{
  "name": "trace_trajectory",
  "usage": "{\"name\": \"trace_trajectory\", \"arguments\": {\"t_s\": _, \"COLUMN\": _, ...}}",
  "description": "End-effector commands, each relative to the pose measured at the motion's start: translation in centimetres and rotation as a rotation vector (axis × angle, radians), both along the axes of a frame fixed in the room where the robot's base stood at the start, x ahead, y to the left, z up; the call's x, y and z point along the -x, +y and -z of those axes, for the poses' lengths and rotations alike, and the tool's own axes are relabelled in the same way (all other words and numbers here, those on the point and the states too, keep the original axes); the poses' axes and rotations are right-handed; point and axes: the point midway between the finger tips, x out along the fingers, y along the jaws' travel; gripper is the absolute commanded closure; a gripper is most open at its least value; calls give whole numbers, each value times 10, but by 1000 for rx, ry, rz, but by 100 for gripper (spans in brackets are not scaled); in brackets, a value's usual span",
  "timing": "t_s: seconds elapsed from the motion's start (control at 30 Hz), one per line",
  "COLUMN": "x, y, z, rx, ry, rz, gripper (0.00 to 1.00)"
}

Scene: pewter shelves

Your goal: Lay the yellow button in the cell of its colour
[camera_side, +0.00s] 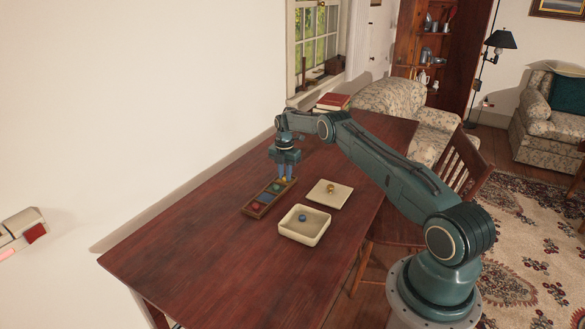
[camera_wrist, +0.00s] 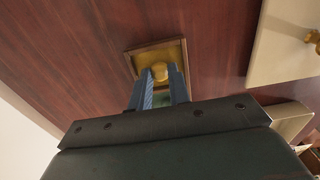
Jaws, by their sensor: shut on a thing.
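My gripper (camera_side: 286,176) is at the far end of a narrow wooden tray (camera_side: 250,213) with coloured cells. In the wrist view its two blue fingers (camera_wrist: 160,74) are shut on the yellow button (camera_wrist: 159,69), a small round piece. The button is over the tray's yellow end cell (camera_wrist: 147,57). I cannot tell whether it touches the cell floor. A green cell (camera_wrist: 162,101) shows partly between the fingers. In the side view the fingers hide the button, and red (camera_side: 256,206) and blue (camera_side: 266,197) cells show nearer.
A cream open box (camera_side: 291,232) with a blue button (camera_side: 302,217) inside stands right of the tray. A cream lid (camera_side: 318,195) with a brass knob (camera_side: 331,188) lies behind the box. Red books (camera_side: 333,101) are at the table's far end. The near table is clear.

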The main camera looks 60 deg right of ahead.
Motion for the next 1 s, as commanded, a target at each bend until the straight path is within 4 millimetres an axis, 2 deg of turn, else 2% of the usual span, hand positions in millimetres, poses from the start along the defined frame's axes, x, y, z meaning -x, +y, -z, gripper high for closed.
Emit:
{"name": "trace_trajectory", "arguments": {"t_s": 0.3, "x": 0, "y": 0, "z": 3, "rx": 0, "ry": 1, "rz": 0, "gripper": 100}}
{"name": "trace_trajectory", "arguments": {"t_s": 0.33, "x": 0, "y": 0, "z": 3, "rx": 0, "ry": 1, "rz": 0, "gripper": 80}}
{"name": "trace_trajectory", "arguments": {"t_s": 0.37, "x": 0, "y": 0, "z": 3, "rx": 0, "ry": 0, "rz": 0, "gripper": 74}}
{"name": "trace_trajectory", "arguments": {"t_s": 0.4, "x": 0, "y": 0, "z": 3, "rx": 0, "ry": 0, "rz": 0, "gripper": 72}}
{"name": "trace_trajectory", "arguments": {"t_s": 0.77, "x": 0, "y": 0, "z": 1, "rx": 0, "ry": 0, "rz": 0, "gripper": 72}}
{"name": "trace_trajectory", "arguments": {"t_s": 1.0, "x": 0, "y": 0, "z": -17, "rx": 1, "ry": -1, "rz": 0, "gripper": 72}}
